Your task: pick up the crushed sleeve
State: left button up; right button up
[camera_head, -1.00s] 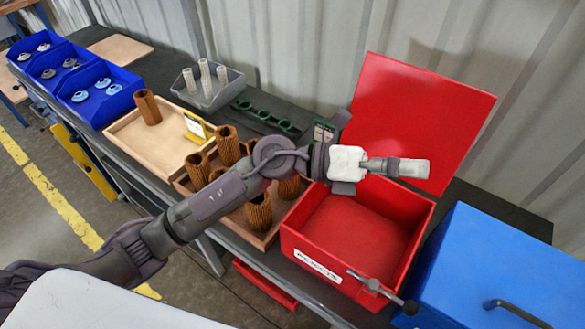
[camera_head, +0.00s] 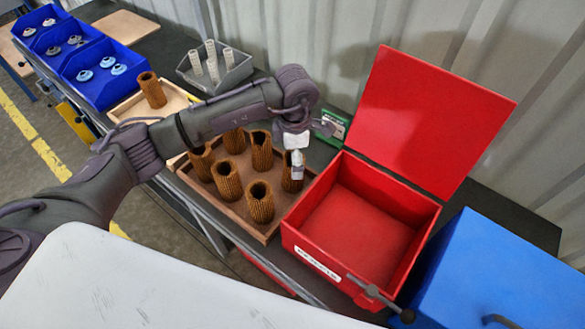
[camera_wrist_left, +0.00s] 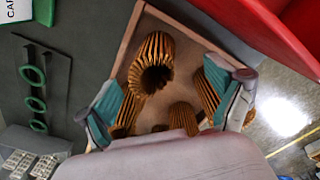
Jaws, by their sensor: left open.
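Several brown pleated sleeves (camera_head: 260,203) stand in a brown wooden tray (camera_head: 270,232). My left gripper (camera_head: 297,165) points down over the tray's right side, at the sleeve (camera_head: 290,183) closest to the red box and partly covering it. In the wrist view the gripper (camera_wrist_left: 170,108) is open, its teal-padded fingers wide apart and empty. A sleeve (camera_wrist_left: 152,62) lies ahead of the fingers, near the tray corner, its dark mouth looking uneven; I cannot tell for certain that it is the crushed one. Other sleeves are partly hidden behind the fingers and palm. My right gripper is not in view.
An open red box (camera_head: 322,255) stands right of the tray, lid raised, with a blue case (camera_head: 500,270) beyond. A lighter tray (camera_head: 185,100) holds one sleeve. A grey bin (camera_head: 240,72) and blue bins (camera_head: 110,95) stand farther left.

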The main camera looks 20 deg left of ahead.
aim_at(289, 185)
pick_arm(q)
jog(key=f, duration=0.2)
jog(key=f+p, duration=0.2)
jog(key=f, duration=0.1)
jog(key=shift+a+f, duration=0.25)
jog(key=shift+f, duration=0.55)
jog(key=c, duration=1)
